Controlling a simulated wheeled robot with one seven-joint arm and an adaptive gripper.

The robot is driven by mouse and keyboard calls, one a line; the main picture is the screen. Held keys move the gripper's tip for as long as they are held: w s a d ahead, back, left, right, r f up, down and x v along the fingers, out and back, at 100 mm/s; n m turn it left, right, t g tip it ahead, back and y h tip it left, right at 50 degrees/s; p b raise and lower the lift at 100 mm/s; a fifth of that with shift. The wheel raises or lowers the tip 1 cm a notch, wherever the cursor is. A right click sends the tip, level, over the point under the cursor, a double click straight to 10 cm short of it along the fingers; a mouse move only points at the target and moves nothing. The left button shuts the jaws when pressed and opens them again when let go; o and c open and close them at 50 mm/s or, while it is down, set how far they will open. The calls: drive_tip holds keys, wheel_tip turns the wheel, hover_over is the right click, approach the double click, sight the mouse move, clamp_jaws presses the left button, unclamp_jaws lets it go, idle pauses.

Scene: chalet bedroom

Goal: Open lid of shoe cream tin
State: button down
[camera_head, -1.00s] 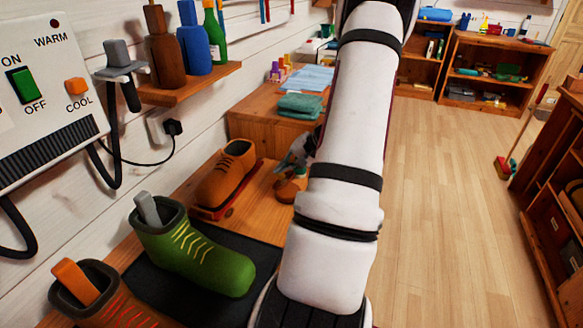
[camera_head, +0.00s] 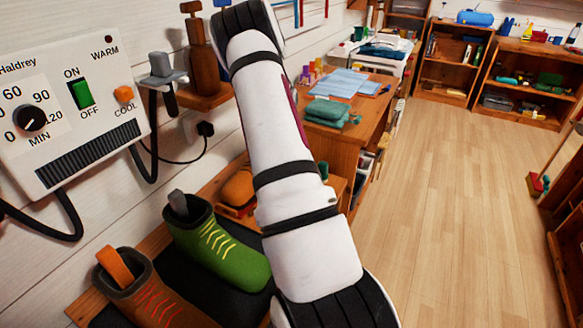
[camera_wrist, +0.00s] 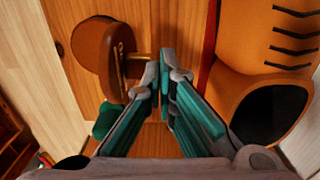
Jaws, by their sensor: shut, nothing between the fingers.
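In the wrist view, a brown round object (camera_wrist: 92,42), which looks like the shoe cream tin, rests on the wooden bench top. A darker rounded piece with a short stub lies against its right side; I cannot tell whether this is the lid or how far it is open. My gripper (camera_wrist: 161,64) is shut and empty, its fingertips just right of the stub; I cannot tell whether they touch it. In the head view my arm hides the gripper and the tin.
An orange shoe (camera_wrist: 245,60) stands close right of my gripper. In the head view, a green boot (camera_head: 225,252) and a brown boot (camera_head: 150,292) stand nearer. A dryer panel (camera_head: 70,95) hangs on the left wall. The floor (camera_head: 450,210) at right is clear.

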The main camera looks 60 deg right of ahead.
drive_tip(key=shift+w+a+f+g+b, duration=0.1)
drive_tip(key=shift+w+f+g+b, duration=0.4)
drive_tip(key=shift+w+b, duration=0.2)
drive_tip(key=shift+w+f+g+b, duration=0.5)
drive_tip(key=shift+w+b, duration=0.1)
drive_tip(key=shift+b, duration=0.2)
drive_tip(key=shift+r, duration=0.2)
wheel_tip(320, 180, up, 13)
drive_tip(key=w, duration=0.2)
drive_tip(key=shift+w, duration=0.15)
drive_tip(key=shift+a, duration=0.1)
